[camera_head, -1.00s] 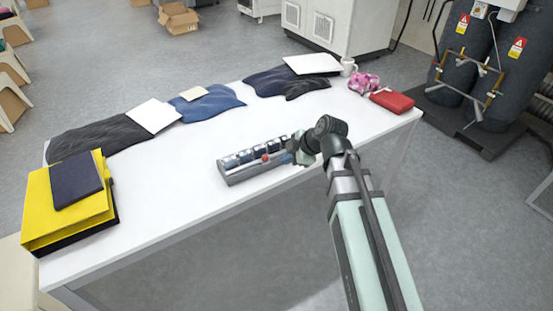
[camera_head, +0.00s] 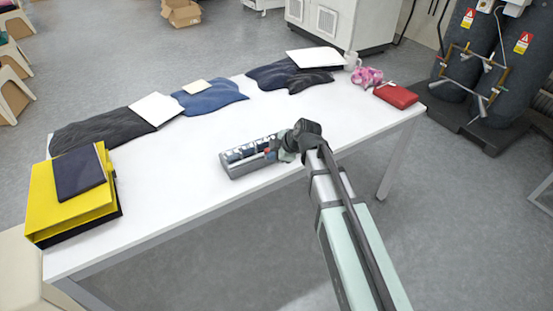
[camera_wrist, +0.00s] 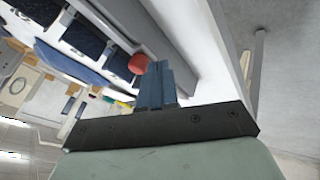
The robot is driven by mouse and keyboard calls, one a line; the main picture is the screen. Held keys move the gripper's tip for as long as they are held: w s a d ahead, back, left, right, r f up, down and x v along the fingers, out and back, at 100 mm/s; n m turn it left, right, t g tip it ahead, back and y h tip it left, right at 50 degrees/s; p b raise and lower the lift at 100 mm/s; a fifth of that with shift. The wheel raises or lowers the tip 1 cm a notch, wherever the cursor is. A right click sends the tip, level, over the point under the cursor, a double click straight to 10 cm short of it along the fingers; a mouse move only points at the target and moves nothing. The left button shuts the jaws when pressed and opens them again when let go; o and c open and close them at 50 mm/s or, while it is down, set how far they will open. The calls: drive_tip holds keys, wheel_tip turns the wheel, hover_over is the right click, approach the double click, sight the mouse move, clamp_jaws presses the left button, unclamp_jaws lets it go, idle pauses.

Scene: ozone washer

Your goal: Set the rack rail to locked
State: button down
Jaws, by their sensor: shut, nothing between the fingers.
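The grey rack (camera_head: 240,171) lies near the front edge of the white table. It has a row of dark blue compartments and a red knob (camera_head: 268,153) at its front side. In the wrist view the red knob (camera_wrist: 138,64) is just left of my fingertips, touching or very close; I cannot tell which. My gripper (camera_head: 278,153) is over the rack's right end, and its arm hides part of that end. In the wrist view my gripper (camera_wrist: 158,68) has its blue fingers shut together with nothing between them. The rack (camera_wrist: 128,28) fills the upper left there.
The white table (camera_head: 160,205) is clear around the rack. Dark cloths (camera_head: 105,133), a blue cloth (camera_head: 210,97) and white sheets lie along its back. A yellow binder (camera_head: 45,205) is at the left end, and a red pouch (camera_head: 396,96) at the far right.

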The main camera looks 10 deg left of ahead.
sight(267, 151)
drive_tip(key=shift+w+a, duration=0.2)
drive_tip(key=shift+w, duration=0.15)
drive_tip(key=shift+w+a, duration=0.8)
drive_tip(key=shift+w, duration=0.05)
drive_tip(key=shift+s+d, duration=0.1)
drive_tip(key=s, duration=0.1)
drive_tip(key=s+d, duration=0.2)
drive_tip(key=s, duration=0.1)
drive_tip(key=v, duration=0.9)
drive_tip(key=shift+d+r, duration=0.15)
drive_tip(key=shift+r, duration=0.25)
drive_tip(key=shift+w, duration=0.1)
